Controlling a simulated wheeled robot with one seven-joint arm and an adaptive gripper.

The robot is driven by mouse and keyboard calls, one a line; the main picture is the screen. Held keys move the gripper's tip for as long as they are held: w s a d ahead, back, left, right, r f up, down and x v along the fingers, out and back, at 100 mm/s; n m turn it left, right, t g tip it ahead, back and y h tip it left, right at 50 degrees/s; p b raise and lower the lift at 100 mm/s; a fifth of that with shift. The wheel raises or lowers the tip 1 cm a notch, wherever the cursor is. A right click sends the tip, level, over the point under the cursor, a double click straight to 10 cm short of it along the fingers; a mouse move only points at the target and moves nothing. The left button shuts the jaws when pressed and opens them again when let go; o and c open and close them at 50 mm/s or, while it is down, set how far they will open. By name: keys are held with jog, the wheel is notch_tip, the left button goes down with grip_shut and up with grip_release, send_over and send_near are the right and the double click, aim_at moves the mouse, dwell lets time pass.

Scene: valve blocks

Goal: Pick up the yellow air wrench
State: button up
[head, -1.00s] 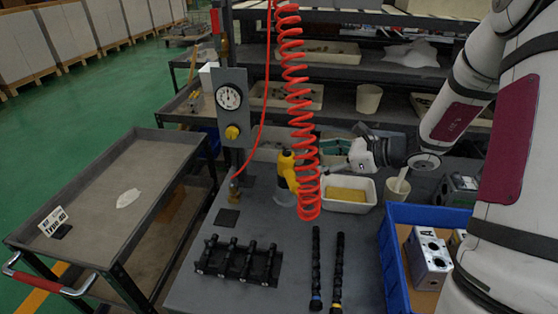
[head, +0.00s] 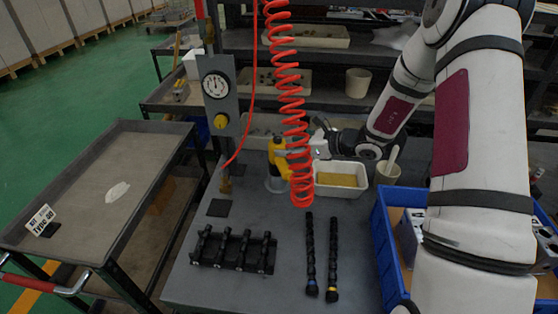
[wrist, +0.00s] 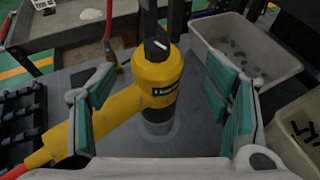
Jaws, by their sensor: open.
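The yellow air wrench (head: 277,160) stands upright on the grey workbench, partly hidden behind the red coiled hose in the head view. In the wrist view the yellow air wrench (wrist: 158,82) lies between my open fingers, its dark lower end on a round base and its yellow handle reaching to the lower left. My gripper (wrist: 162,100) has green finger pads, one on each side of the wrench. The left pad is close to the handle; the right pad is apart from the body. In the head view my gripper (head: 311,148) is beside the wrench, partly hidden by the hose.
The red coiled hose (head: 290,100) hangs in front of the wrench. A white tray (head: 340,192) with a yellow block stands to the right, near a cup (head: 386,174). A black rack (head: 234,252), two dark shafts (head: 320,258) and a blue bin (head: 385,240) are nearer.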

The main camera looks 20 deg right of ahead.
jog(key=x, duration=0.4)
jog(key=shift+a+f, duration=0.3)
jog(key=shift+a, duration=0.05)
jog(key=shift+c, duration=0.5)
jog(key=c, duration=1.4)
jog(key=shift+w+r, duration=0.1)
jog(key=shift+r, duration=0.05)
jog(key=shift+c, duration=0.8)
jog(key=shift+r, duration=0.1)
